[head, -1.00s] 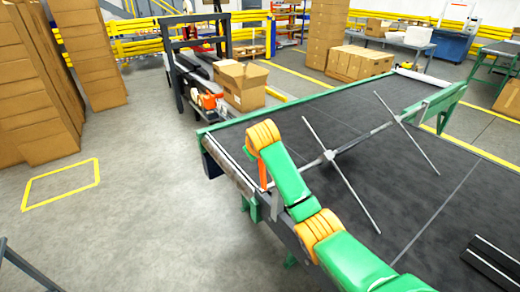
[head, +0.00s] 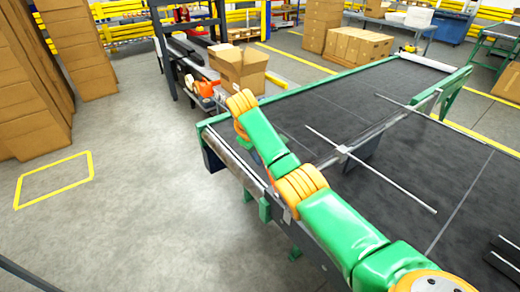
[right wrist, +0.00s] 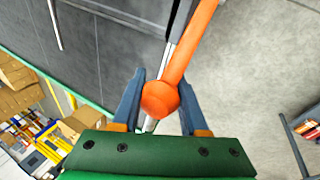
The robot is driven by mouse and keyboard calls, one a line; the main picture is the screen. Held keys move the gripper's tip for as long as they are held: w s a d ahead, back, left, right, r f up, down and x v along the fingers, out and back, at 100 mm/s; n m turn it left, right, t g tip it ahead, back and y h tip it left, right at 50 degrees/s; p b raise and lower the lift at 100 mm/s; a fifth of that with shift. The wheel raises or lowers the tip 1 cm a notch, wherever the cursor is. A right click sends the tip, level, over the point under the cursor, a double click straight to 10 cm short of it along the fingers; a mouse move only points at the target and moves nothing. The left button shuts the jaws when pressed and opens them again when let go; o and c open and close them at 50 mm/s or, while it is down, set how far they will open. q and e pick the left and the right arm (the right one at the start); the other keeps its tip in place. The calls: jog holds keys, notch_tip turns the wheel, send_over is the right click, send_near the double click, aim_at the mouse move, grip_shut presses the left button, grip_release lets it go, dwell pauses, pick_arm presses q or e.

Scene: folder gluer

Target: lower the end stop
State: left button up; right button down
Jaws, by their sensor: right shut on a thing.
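A grey bar (head: 376,133) spans the dark belt and carries two thin rods, and a dark plate (head: 362,152) shows under it; I take this assembly to be the end stop. An orange lever with a round end (right wrist: 160,98) fills the right wrist view's middle. My right gripper (right wrist: 160,101) has its two blue-grey fingers on either side of the lever's end and is shut on it. In the head view my right arm reaches to the near-left corner of the belt and hides the gripper and most of the lever. My left gripper is not in view.
The green-framed belt (head: 445,165) fills the right side. An open cardboard box (head: 240,68) stands beyond the belt's left corner, beside a dark-framed machine. Tall carton stacks (head: 30,80) stand at left. The floor with a yellow outline (head: 55,178) is clear.

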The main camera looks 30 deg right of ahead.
jog(key=shift+s+f, duration=0.2)
jog(key=shift+f, duration=0.1)
jog(key=c, duration=0.8)
grip_release()
jog(key=o, duration=0.4)
jog(key=shift+w, duration=0.1)
jog(key=shift+c, duration=0.2)
jog(key=shift+w, duration=0.15)
jog(key=b+v, duration=0.2)
jog(key=v, duration=0.1)
jog(key=shift+a+r, duration=0.15)
jog(key=shift+r, duration=0.25)
jog(key=p+v, duration=0.2)
jog(key=v, duration=0.1)
jog(key=shift+a+r, duration=0.15)
jog(key=shift+r, duration=0.05)
jog(key=shift+f, duration=0.1)
